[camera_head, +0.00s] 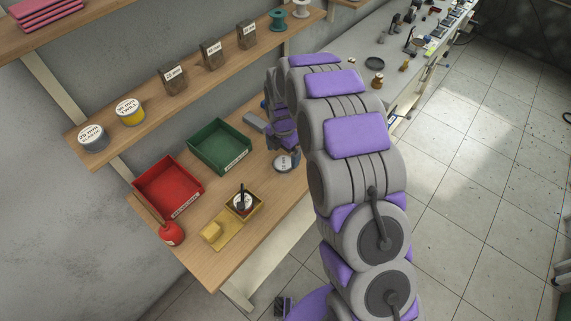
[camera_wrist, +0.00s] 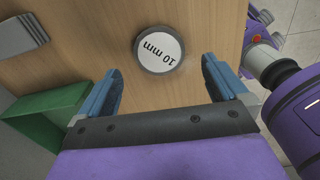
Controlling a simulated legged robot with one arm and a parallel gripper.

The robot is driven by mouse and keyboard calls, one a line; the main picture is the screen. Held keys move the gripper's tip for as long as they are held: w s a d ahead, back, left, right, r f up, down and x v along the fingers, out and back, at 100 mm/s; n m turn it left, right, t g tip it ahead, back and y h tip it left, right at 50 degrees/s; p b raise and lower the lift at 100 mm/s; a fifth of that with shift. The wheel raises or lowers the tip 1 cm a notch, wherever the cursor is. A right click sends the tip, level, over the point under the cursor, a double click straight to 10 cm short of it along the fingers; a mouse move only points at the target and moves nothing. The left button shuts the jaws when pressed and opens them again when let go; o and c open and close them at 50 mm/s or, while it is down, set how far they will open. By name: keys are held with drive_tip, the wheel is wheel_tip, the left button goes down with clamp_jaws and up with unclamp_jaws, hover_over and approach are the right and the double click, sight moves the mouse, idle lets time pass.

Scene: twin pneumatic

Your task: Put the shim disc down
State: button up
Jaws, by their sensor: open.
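The shim disc (camera_wrist: 160,49) is a round grey disc with a white top marked "10 mm". In the wrist view it lies flat on the wooden bench, just beyond and between my fingertips. It also shows in the head view (camera_head: 285,163), on the bench right of the green bin. My gripper (camera_wrist: 163,72) is open, with blue fingers spread wide and nothing between them. The fingers are apart from the disc. In the head view my arm hides part of the bench and most of the gripper.
A grey slotted block (camera_wrist: 20,37) lies near the disc. A shelf (camera_head: 130,120) with tins and blocks runs above.

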sight(282, 164)
drive_tip(key=f, duration=0.2)
drive_tip(key=a+f+b, duration=0.1)
drive_tip(key=f, duration=0.1)
drive_tip(key=shift+s+f, duration=0.15)
drive_tip(key=shift+f, duration=0.15)
drive_tip(key=shift+d+r, duration=0.1)
drive_tip(key=shift+d, duration=0.45)
drive_tip(key=shift+c, duration=1.1)
drive_tip(key=shift+a, duration=0.45)
drive_tip(key=c, duration=0.8)
drive_tip(key=shift+d, duration=0.1)
drive_tip(key=shift+c, duration=1)
drive_tip(key=shift+d, duration=0.1)
